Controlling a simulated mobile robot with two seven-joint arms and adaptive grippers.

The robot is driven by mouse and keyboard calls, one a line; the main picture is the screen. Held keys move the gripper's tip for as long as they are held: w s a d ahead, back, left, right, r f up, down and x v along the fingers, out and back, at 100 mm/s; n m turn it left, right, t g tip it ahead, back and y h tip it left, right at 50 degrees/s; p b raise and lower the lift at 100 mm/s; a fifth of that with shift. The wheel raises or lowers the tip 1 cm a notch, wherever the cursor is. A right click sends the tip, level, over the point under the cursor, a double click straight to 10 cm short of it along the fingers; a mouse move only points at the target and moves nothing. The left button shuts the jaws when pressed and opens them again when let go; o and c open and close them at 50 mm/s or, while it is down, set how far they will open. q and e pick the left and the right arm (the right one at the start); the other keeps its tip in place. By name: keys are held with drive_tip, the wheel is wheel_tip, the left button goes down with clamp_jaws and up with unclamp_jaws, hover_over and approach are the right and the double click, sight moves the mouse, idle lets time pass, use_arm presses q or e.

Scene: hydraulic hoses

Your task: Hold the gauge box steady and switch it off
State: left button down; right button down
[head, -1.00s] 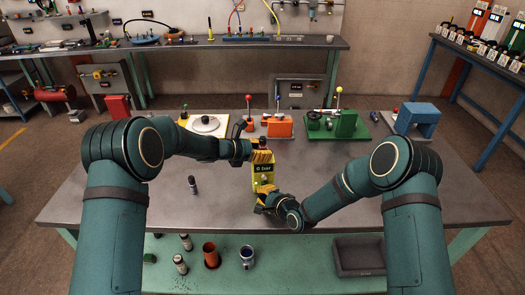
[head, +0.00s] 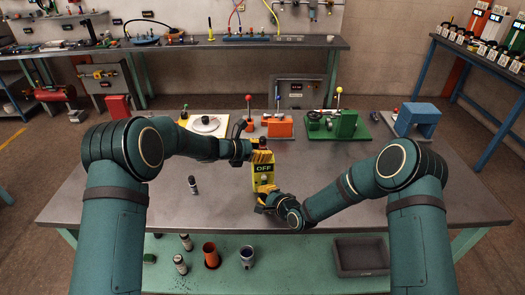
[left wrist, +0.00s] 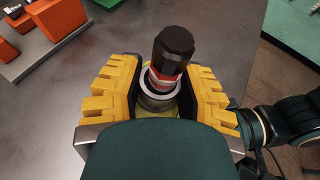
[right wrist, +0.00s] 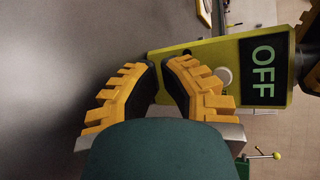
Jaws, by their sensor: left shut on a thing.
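The gauge box (head: 264,183) is yellow and stands upright near the middle of the bench; its display reads OFF. In the right wrist view the gauge box (right wrist: 190,50) shows the green OFF display and a pale round button (right wrist: 224,76). My left gripper (head: 262,156) is shut around the neck at its top, below a black cap with a red band (left wrist: 168,60). My right gripper (head: 262,198) is at the lower front of the box. Its fingertips (right wrist: 160,64) are close together with nothing between them, beside the button; contact with it is not clear.
A white plate (head: 205,124), an orange block (head: 279,126), a green fixture (head: 345,124) and a blue block (head: 418,118) line the back. The bench's right side is clear.

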use_arm(q)
drive_tip(key=shift+s+f, duration=0.1)
drive_tip(key=shift+f, duration=0.1)
use_arm(e)
drive_tip(key=shift+s+d, duration=0.15)
drive_tip(key=shift+s, duration=1.4)
drive_tip(key=shift+s+d, duration=0.1)
drive_tip(key=shift+s, duration=1.4)
use_arm(q)
drive_tip(key=c, duration=0.6)
unclamp_jaws()
drive_tip(key=shift+r, duration=0.15)
